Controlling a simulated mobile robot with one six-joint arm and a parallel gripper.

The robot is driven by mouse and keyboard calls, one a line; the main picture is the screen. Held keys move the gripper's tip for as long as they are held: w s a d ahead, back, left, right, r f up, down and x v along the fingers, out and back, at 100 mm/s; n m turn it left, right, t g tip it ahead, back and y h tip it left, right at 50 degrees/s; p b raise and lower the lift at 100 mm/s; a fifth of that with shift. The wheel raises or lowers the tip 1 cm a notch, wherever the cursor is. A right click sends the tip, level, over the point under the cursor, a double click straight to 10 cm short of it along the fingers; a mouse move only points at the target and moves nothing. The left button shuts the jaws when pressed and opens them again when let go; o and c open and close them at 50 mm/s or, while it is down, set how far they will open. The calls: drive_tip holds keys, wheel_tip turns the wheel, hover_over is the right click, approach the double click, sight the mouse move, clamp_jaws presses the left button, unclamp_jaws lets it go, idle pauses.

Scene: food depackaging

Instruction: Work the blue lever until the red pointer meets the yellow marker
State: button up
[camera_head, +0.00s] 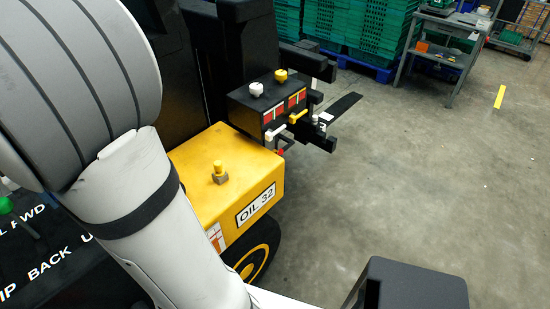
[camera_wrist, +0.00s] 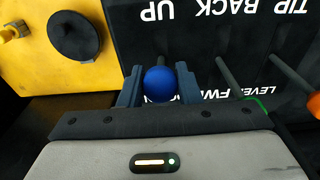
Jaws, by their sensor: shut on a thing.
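The blue lever's round knob (camera_wrist: 159,84) is in the middle of the wrist view, with a short dark shaft behind it. My gripper (camera_wrist: 160,90) is shut on it, one finger on each side. In the head view my arm covers the left part, and neither the gripper nor the blue knob shows. I cannot make out a red pointer or a yellow marker for certain in either view.
The dark lever panel (camera_wrist: 210,45) bears white lettering. Rods and an orange knob (camera_wrist: 314,104) stand at the right of my gripper. The yellow machine body (camera_head: 195,160) carries an "OIL 32" label. A black control box (camera_head: 245,103) stands behind it. Open floor (camera_head: 400,190) lies right.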

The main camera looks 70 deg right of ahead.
idle(0.4)
drive_tip(key=w, duration=0.1)
drive_tip(key=w+d+p, duration=0.1)
drive_tip(key=w, duration=0.1)
drive_tip(key=shift+w+d+r+p, duration=0.2)
drive_tip(key=shift+r+p, duration=0.2)
drive_tip(key=shift+w+d, duration=0.2)
drive_tip(key=shift+w, duration=0.3)
drive_tip(key=o, duration=0.8)
drive_tip(key=r+p, duration=0.4)
drive_tip(key=r, duration=0.1)
drive_tip(key=r+p, duration=0.1)
drive_tip(key=r, duration=0.2)
drive_tip(key=shift+s+a+p, duration=0.15)
drive_tip(key=shift+s+p, duration=0.25)
